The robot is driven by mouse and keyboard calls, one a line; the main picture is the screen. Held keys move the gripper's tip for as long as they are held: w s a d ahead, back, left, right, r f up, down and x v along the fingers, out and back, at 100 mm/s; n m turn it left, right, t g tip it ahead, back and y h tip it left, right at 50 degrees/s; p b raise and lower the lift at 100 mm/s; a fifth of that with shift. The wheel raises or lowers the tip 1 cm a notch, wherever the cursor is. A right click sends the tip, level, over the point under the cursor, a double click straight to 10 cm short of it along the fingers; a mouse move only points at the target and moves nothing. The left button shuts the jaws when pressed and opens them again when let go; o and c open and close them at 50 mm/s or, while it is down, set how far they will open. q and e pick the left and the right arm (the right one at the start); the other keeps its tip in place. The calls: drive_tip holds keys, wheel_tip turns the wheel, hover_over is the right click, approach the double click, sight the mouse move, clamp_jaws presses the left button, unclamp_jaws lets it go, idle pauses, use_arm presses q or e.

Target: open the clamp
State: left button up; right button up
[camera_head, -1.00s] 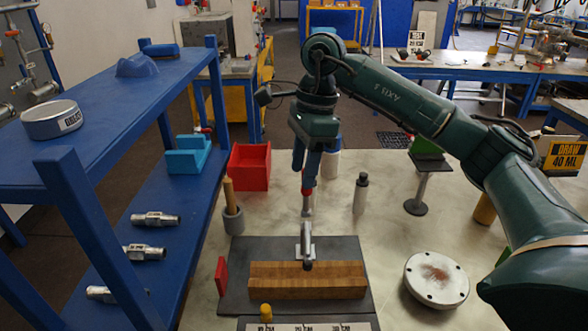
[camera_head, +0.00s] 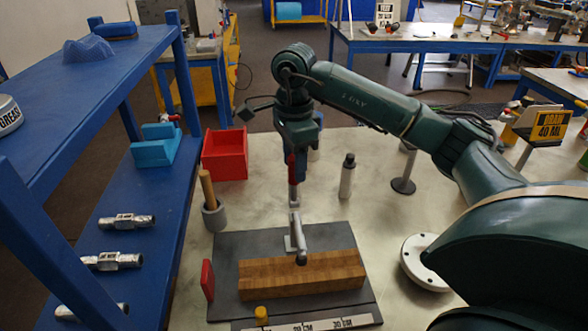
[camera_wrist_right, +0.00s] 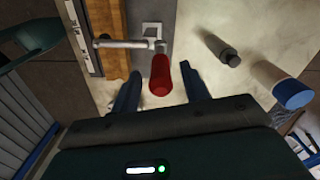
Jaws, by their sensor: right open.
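In the right wrist view, the red handle (camera_wrist_right: 160,76) shows between the open fingers (camera_wrist_right: 162,90), with a gap on either side; the clamp's metal arm (camera_wrist_right: 125,43) lies beyond. My left gripper is not in view.
The wooden block (camera_head: 310,274) lies on the dark plate (camera_head: 335,240). A blue shelf (camera_head: 130,190) borders the left.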

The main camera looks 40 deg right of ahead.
drive_tip(key=shift+f, duration=1.15)
drive_tip(key=shift+c, duration=0.6)
clamp_jaws()
